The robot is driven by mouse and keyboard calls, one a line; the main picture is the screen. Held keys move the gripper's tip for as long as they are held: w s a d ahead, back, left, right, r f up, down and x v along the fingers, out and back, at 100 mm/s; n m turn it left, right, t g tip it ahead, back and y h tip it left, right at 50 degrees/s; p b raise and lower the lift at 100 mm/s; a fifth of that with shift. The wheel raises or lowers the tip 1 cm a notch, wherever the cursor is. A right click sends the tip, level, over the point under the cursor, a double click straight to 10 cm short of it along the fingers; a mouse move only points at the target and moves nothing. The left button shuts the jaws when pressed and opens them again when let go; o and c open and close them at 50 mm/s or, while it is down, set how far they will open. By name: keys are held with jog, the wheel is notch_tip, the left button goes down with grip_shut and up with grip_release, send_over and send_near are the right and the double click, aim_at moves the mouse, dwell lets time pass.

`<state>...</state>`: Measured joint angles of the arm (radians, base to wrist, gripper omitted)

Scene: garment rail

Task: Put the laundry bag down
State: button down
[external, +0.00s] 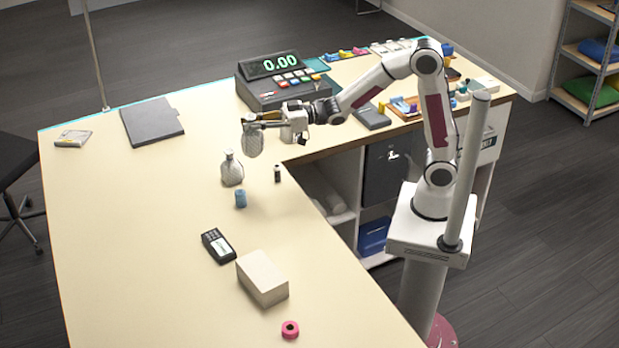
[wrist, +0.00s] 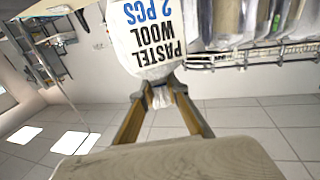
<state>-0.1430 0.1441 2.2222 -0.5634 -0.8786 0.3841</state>
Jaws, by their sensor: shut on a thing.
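A small grey-white laundry bag (external: 253,141) hangs from my gripper (external: 254,120) above the counter, apart from its top. In the wrist view my gripper (wrist: 160,92) is shut on the gathered neck of the bag (wrist: 148,38), whose label reads "PASTEL WOOL 2 PCS" upside down. A second, similar bag (external: 232,171) stands upright on the counter, a little lower left of the held one in the external view.
The pale counter (external: 130,220) has wide free room on the left. Near the bags stand a blue cylinder (external: 241,199) and a small dark bottle (external: 277,174). A cash register (external: 280,85), dark folder (external: 152,121), card terminal (external: 218,245) and beige box (external: 262,278) also occupy the counter.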

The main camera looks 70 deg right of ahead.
jog(key=w+d+r+m+t+h, duration=0.1)
jog(key=d+m+h, duration=0.65)
jog(key=d, duration=0.75)
jog(key=w+d+r+m+h, duration=0.15)
jog(key=d+m+h, duration=0.25)
jog(key=d+h, duration=0.8)
jog(key=s+d+f+m+g+h, duration=0.45)
jog(key=s+d, duration=0.35)
jog(key=d, duration=0.2)
jog(key=s+d+f+m+g+h, duration=0.3)
jog(key=s+d+m+g, duration=0.25)
jog(key=s+d, duration=0.4)
jog(key=shift+g, duration=0.7)
jog(key=shift+w+d+f, duration=0.15)
jog(key=shift+d+f, duration=0.1)
jog(key=shift+f, duration=0.55)
jog(key=shift+w+d+f, duration=0.1)
jog(key=shift+d+f, duration=0.2)
jog(key=shift+f, duration=0.5)
jog(key=shift+w+d+f, duration=0.15)
jog(key=shift+d+f, duration=0.1)
jog(key=shift+f, duration=0.55)
jog(key=shift+f, duration=2.9)
